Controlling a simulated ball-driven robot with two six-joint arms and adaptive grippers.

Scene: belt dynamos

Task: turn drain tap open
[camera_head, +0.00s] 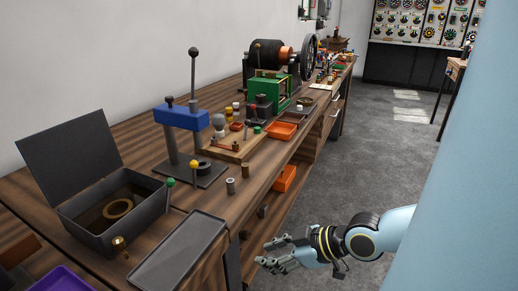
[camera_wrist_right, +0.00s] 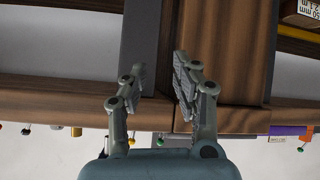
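A dark grey open box (camera_head: 110,205) with its lid raised stands at the left end of the wooden bench. A small brass tap (camera_head: 119,243) sticks out of its front wall. A brass-coloured ring (camera_head: 118,209) lies inside the box. My right gripper (camera_head: 268,255) is low in front of the bench edge, to the right of the tap and apart from it. In the right wrist view its two fingers (camera_wrist_right: 159,72) stand apart with nothing between them. The tap cannot be made out in the wrist view. My left gripper is not in view.
A grey tray (camera_head: 180,252) lies between the box and my right gripper. A green-knobbed lever (camera_head: 170,183) and a yellow-knobbed one (camera_head: 194,165) stand near the box. A blue press (camera_head: 181,117) is behind. The floor (camera_head: 365,160) right of the bench is clear.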

